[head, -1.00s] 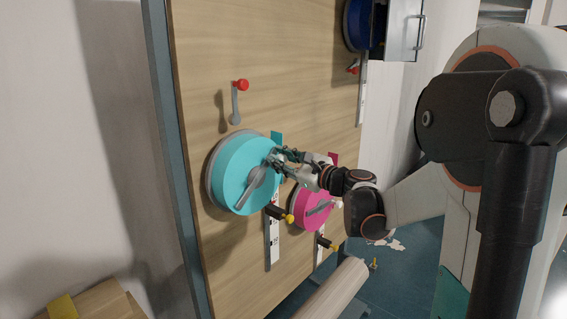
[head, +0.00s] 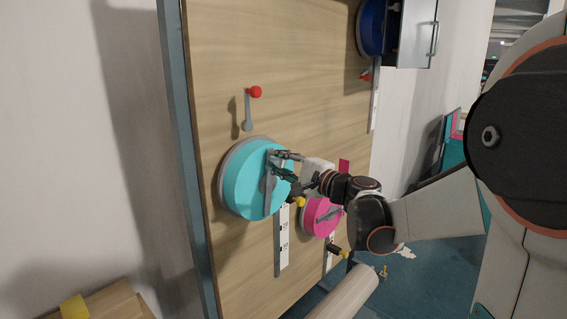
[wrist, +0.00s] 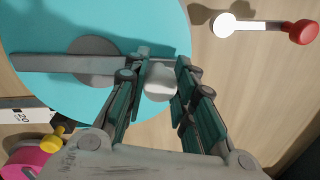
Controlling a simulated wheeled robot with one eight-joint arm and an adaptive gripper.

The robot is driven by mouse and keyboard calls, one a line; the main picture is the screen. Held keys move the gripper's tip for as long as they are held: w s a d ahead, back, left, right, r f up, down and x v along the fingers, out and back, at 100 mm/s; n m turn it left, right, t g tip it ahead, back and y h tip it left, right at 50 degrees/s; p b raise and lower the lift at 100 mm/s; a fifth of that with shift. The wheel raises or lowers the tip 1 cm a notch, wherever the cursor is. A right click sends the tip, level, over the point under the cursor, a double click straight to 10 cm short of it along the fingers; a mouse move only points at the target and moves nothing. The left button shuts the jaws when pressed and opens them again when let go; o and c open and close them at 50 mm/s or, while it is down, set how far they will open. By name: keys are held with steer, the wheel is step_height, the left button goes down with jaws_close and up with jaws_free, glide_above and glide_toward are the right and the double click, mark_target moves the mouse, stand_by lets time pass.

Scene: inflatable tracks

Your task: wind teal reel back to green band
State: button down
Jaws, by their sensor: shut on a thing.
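The teal reel (head: 240,185) is mounted on the wooden board. Its grey crank arm (head: 268,200) stands nearly upright across its face; it also shows in the wrist view (wrist: 45,62). My gripper (head: 283,163) is at the crank's upper end. In the wrist view my gripper (wrist: 163,75) has its fingers closed around the pale crank knob (wrist: 158,82). A white marked scale strip (head: 284,245) hangs below the reel, with a yellow-knobbed pointer (head: 299,202) near its visible upper part. I cannot make out the green band.
A pink reel (head: 316,218) with its own crank and strip sits close at lower right. A red-knobbed lever (head: 248,108) is above the teal reel. A blue reel (head: 370,25) and grey box (head: 417,38) are at upper right.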

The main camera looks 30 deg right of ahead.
steer(key=shift+s+a+n, duration=0.1)
steer(key=shift+a+n, duration=0.1)
steer(key=shift+n, duration=0.2)
steer(key=c, duration=1.3)
jaws_free()
steer(key=v, duration=0.7)
steer(key=shift+s, duration=0.25)
